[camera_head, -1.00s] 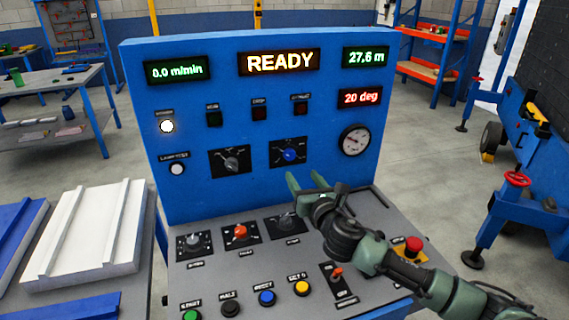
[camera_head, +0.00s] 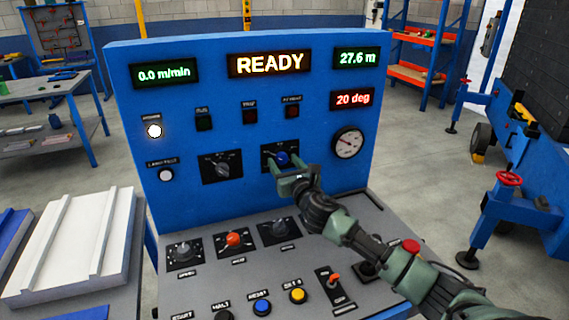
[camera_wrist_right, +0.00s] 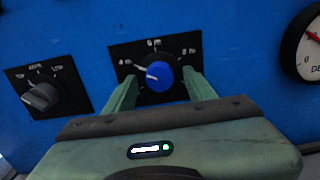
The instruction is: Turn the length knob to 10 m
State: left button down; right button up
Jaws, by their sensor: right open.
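The blue length knob (camera_head: 282,158) sits on a black plate on the upright blue panel. In the right wrist view the knob (camera_wrist_right: 160,75) shows a white pointer aimed up-left, toward the left label, which seems to read 4 m. My left gripper is not in view.
A grey selector knob (camera_head: 221,168) is left of the blue knob, and a round gauge (camera_head: 348,143) is to its right. The sloped desk below holds an orange knob (camera_head: 234,240), several buttons and a red stop button (camera_head: 411,246) near my right arm.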

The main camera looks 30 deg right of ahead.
grip_shut()
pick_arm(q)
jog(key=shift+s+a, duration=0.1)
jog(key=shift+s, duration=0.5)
pick_arm(e)
jog(key=shift+m, duration=0.3)
